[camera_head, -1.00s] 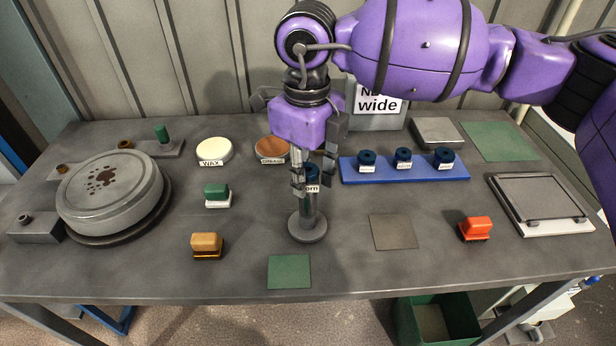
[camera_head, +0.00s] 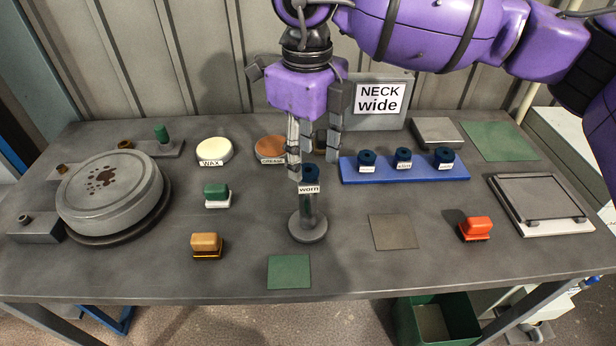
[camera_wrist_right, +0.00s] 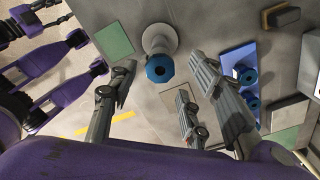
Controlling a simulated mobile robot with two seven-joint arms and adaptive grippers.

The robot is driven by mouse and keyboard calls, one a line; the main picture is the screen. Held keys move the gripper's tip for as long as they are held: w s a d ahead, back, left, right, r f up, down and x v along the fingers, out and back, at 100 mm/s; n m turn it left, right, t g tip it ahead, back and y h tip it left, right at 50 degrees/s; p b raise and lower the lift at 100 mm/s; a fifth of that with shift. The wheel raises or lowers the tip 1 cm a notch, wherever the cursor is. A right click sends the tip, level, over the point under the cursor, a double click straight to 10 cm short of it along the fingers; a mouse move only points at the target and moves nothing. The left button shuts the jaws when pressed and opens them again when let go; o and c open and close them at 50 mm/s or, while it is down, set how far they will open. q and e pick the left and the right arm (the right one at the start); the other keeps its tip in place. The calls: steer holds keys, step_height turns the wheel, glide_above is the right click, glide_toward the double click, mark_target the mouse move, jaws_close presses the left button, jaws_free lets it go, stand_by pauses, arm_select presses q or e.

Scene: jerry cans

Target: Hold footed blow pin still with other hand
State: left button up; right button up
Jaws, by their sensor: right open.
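The footed blow pin (camera_head: 307,223) stands upright on its round grey foot in the middle of the table. A dark blue collar (camera_head: 310,173) with a "worn" label sits at its top. My right gripper (camera_head: 313,160) is open and empty, pointing down, with its fingertips around the height of the collar or above it in the picture. In the right wrist view, the blow pin's grey foot (camera_wrist_right: 160,39) and blue collar (camera_wrist_right: 159,69) show beyond the spread fingers (camera_wrist_right: 160,82), apart from them. My left gripper is not seen in the head view.
A blue rack (camera_head: 405,174) with three dark blue collars lies to the right. A "NECK wide" sign (camera_head: 379,98) stands behind. A round grey turntable-like piece (camera_head: 110,205) is at left. Green (camera_head: 217,196), orange (camera_head: 206,245) and red (camera_head: 476,228) blocks stand around the pin.

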step_height(320, 180, up, 7)
stand_by(0.3)
steer(key=shift+s, duration=0.1)
stand_by(0.4)
